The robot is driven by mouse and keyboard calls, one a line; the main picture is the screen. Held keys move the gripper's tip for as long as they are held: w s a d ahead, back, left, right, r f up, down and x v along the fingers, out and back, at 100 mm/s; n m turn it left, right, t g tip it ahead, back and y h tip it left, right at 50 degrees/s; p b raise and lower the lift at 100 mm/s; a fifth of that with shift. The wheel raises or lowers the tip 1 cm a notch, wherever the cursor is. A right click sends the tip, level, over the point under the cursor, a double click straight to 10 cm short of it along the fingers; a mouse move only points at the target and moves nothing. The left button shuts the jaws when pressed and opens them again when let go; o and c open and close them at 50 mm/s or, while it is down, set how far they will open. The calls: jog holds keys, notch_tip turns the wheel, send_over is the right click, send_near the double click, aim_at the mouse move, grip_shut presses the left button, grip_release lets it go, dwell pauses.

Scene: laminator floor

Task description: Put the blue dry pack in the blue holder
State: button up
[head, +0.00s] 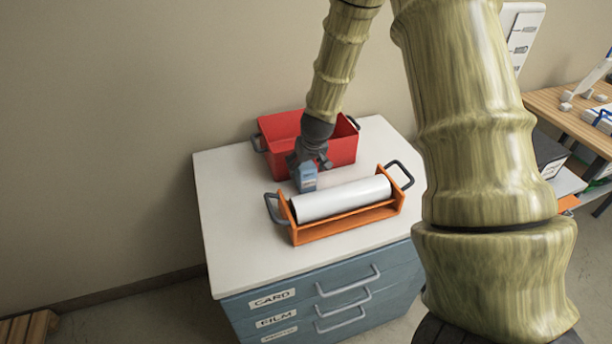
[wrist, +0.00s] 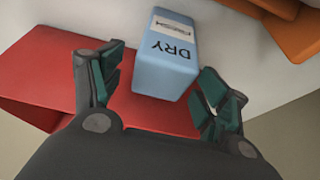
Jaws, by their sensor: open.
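The blue dry pack (head: 307,177) is a light blue block standing on the white cabinet top, between the red bin and the orange holder. In the wrist view the pack (wrist: 165,60) shows the word DRY. My gripper (head: 308,163) is over the pack in the head view. In the wrist view my gripper (wrist: 160,95) is open, with a finger to each side of the pack's near end; I cannot tell whether they touch it. I do not see a blue holder for certain in either view.
A red bin (head: 341,150) with dark handles stands behind the pack. An orange holder (head: 345,226) with a white roll (head: 342,198) stands in front. The cabinet top (head: 230,190) is clear at left. A wooden table (head: 560,112) with several items is at far right.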

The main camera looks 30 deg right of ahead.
jog(key=shift+s+p+x, duration=0.2)
jog(key=shift+p+x, duration=0.7)
jog(key=shift+x, duration=1.5)
jog(key=c, duration=1.2)
jog(key=shift+c, duration=0.2)
